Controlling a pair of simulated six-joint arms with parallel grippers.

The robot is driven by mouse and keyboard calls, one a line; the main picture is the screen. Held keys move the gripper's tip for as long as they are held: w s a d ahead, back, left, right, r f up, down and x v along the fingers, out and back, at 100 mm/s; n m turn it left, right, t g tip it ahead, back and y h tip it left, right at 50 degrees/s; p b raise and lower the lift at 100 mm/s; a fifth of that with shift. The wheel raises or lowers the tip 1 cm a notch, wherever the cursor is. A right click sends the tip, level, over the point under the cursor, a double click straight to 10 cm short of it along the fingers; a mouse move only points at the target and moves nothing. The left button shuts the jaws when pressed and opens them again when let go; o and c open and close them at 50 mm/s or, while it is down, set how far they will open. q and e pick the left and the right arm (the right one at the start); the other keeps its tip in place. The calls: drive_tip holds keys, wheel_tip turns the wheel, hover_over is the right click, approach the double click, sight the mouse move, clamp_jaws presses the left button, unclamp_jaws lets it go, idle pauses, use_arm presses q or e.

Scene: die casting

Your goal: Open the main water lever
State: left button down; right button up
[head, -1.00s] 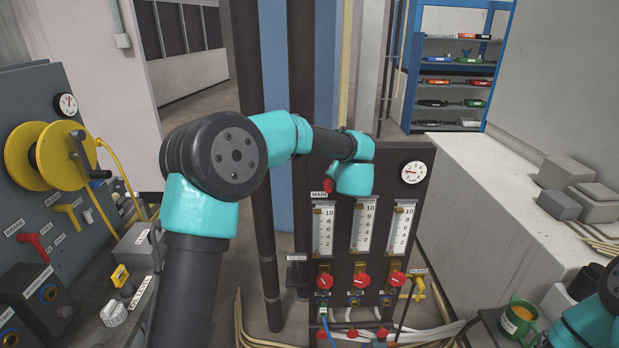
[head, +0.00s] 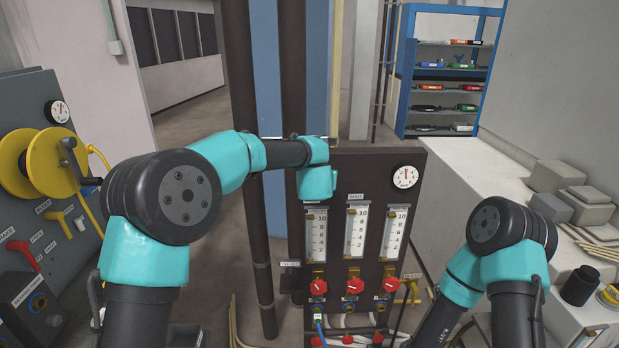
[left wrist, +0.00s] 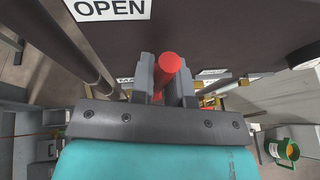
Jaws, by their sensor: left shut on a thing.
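In the left wrist view the red lever (left wrist: 170,66) stands between the two grey fingers of my left gripper (left wrist: 166,76), which is shut on it. A white sign reading OPEN (left wrist: 110,8) is on the dark panel ahead, up and left of the lever. In the head view my left arm's wrist covers the upper left corner of the dark water panel (head: 370,175), hiding the lever and the gripper. A round gauge (head: 404,177) sits at the panel's upper right, its needle pointing about upward. My right arm shows at the right, but its gripper is out of view.
Three flow meters (head: 355,232) sit above red knobs (head: 353,286) on the panel. Dark vertical pipes (head: 241,110) stand left of it. A grey panel with a yellow reel (head: 55,160) is at far left. A green mug (left wrist: 283,150) shows in the left wrist view.

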idle(0.3)
use_arm(q)
drive_tip(key=c, duration=1.1)
unclamp_jaws()
drive_tip(key=shift+s, duration=0.1)
drive_tip(key=v, duration=1.7)
drive_tip(key=shift+s+a, duration=0.1)
